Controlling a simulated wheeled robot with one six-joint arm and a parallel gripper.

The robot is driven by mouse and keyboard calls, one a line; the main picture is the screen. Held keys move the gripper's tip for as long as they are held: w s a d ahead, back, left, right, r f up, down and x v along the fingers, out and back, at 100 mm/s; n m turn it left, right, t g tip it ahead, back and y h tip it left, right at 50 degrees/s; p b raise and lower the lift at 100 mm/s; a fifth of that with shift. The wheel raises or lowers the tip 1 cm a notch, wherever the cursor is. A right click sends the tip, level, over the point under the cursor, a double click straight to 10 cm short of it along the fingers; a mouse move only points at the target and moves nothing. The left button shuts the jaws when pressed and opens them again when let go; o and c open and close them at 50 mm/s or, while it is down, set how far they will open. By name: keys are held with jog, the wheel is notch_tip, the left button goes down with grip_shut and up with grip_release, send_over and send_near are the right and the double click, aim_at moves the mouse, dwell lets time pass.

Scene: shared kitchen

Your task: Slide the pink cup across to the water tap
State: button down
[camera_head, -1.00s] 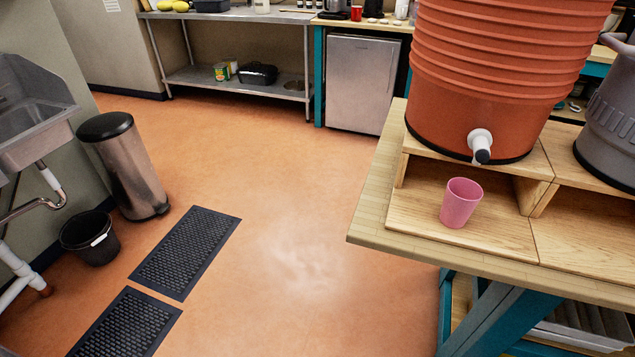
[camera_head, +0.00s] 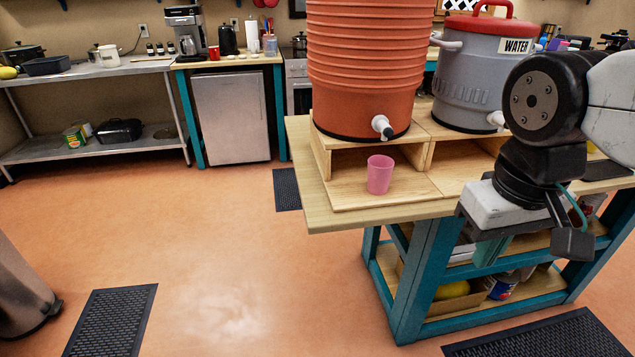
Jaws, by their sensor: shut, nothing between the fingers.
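The pink cup (camera_head: 380,174) stands upright on the light wooden stand (camera_head: 345,190), below and in front of the orange cooler's tap (camera_head: 382,127). The water tap (camera_head: 497,120) is on the grey cooler labelled WATER (camera_head: 467,75), to the right of the cup; my arm partly covers that side. My gripper (camera_head: 505,215) hangs at the right, nearer the camera than the stand, apart from the cup. It is shut and empty; its fingertips are hard to make out.
The orange cooler (camera_head: 365,60) stands behind the cup on a raised shelf. A wooden divider (camera_head: 440,160) separates the two bays of the stand. The table's left corner (camera_head: 310,215) is bare. Open floor lies to the left, with a dark mat (camera_head: 110,320).

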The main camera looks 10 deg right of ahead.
jog(key=w+d+f+g+h, duration=0.2)
jog(key=w+d+h, duration=0.1)
jog(key=w+h, duration=0.35)
jog(key=n+t+h, duration=0.5)
jog(key=t+h, duration=0.2)
jog(key=h, duration=0.1)
send_near(379, 176)
jog(key=s+d+r, duration=0.3)
jog(key=s+d, duration=0.1)
jog(key=s, duration=0.4)
jog(key=w+a+f+n+t, duration=0.1)
jog(key=a+t, duration=0.1)
jog(key=a, duration=0.1)
jog(key=w+a+f+n+t+y, duration=0.1)
jog(key=w+a+f+t, duration=0.1)
jog(key=a, duration=0.2)
jog(key=w+a+f+n+t+y, duration=0.1)
jog(key=w+a+f+n+t, duration=0.1)
jog(key=a+t, duration=0.1)
jog(key=shift+w+a, duration=0.2)
jog(key=x, duration=1)
jog(key=shift+w+d+f, duration=0.1)
jog(key=shift+d, duration=1.75)
